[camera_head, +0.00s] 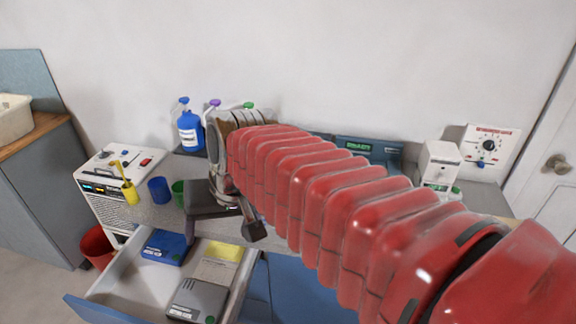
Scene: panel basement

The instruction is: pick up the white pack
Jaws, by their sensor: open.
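No thing in view is plainly marked as the white pack. A pale pack with a yellow end (222,264) lies in the open drawer and fits best. A white box (438,164) stands on the counter at the right, and could also be meant. My gripper (228,218) is open, with its dark fingers above and behind the drawer, apart from the pale pack. My red ribbed arm covers the middle of the counter and whatever lies behind it.
The open drawer (106,284) also holds a blue pack (165,247) and a grey device (197,300). A blue bottle (190,131), a blue cup (159,190), a green cup (178,193) and a yellow cup (130,192) stand left of my gripper. A dial panel (487,147) stands far right.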

